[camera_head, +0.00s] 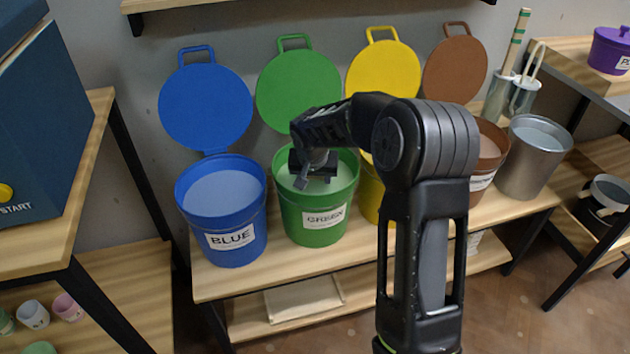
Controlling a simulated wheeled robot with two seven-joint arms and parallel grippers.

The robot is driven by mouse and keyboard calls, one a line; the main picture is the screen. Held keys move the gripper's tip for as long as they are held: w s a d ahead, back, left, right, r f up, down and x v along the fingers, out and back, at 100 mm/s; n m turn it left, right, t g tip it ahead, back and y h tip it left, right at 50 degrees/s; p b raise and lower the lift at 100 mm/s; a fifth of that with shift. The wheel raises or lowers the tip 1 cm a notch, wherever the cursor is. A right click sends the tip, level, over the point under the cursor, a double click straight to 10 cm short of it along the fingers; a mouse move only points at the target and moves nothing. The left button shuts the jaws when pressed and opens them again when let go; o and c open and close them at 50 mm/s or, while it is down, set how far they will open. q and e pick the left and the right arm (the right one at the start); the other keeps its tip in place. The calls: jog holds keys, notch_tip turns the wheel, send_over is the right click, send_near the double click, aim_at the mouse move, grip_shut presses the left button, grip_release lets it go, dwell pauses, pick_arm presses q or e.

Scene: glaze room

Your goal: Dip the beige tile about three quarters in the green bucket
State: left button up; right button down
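The green bucket (318,228) stands on the wooden bench with its lid open behind it. It holds pale grey-green liquid. My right arm comes in from the lower right and reaches over the bucket. My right gripper (314,172) points down inside the rim, close to the liquid. I cannot tell whether its fingers are open or shut. I cannot make out the beige tile; anything between or below the fingers is hidden by the gripper or the liquid. My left gripper is not in view.
The blue bucket (236,238) stands left; yellow (370,192) and brown (484,188) buckets stand right, partly behind my arm. A metal bucket (535,165) is at the bench's right end. Open lids rise behind. A flat beige board (303,298) lies on the lower shelf.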

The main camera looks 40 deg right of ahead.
jog(key=shift+r, duration=0.1)
notch_tip(320, 180, up, 8)
jog(key=p, duration=0.5)
jog(key=shift+r, duration=0.1)
dwell(2.6)
jog(key=shift+r+p, duration=2.15)
jog(key=shift+r, duration=0.65)
dwell(1.5)
